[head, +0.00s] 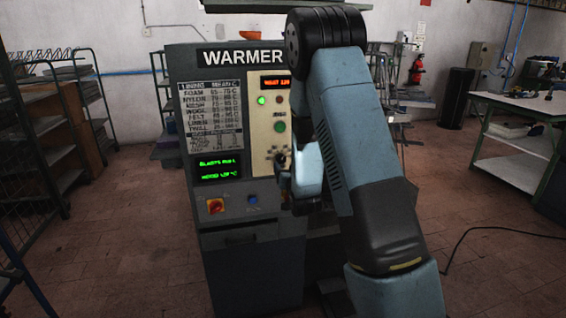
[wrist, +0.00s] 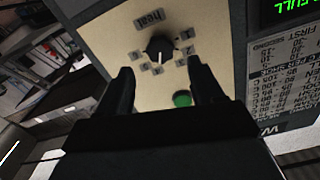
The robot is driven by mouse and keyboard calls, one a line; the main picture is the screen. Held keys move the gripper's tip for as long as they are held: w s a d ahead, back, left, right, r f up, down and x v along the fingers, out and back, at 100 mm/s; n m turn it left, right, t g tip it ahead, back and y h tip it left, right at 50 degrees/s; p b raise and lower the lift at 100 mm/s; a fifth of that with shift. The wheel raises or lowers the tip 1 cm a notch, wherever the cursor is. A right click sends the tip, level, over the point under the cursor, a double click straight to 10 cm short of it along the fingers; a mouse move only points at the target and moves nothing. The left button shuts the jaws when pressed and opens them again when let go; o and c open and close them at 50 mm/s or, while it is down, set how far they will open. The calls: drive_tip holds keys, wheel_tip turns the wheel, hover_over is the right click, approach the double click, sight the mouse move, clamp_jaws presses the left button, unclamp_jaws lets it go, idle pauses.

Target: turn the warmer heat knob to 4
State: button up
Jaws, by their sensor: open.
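The warmer (head: 250,250) is a dark grey cabinet with a cream control strip. Its heat knob (wrist: 159,47) is black and round, with the word "heat" and a ring of small numbers around it. I cannot tell for sure which number its pointer marks. My gripper (wrist: 160,70) is open and faces the panel. In the wrist view its two dark fingers stand to either side, below the knob, and do not visibly grip it. In the head view my gripper (head: 285,180) is close to the panel by the knob, partly hidden by my arm.
A green button (wrist: 182,99) sits near the knob. A green display (head: 219,167) is left of the knob. A rack (head: 40,140) stands left and a table (head: 515,150) right.

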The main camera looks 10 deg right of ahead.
sight(282, 160)
drive_tip(key=w, duration=0.6)
drive_tip(key=shift+w, duration=0.3)
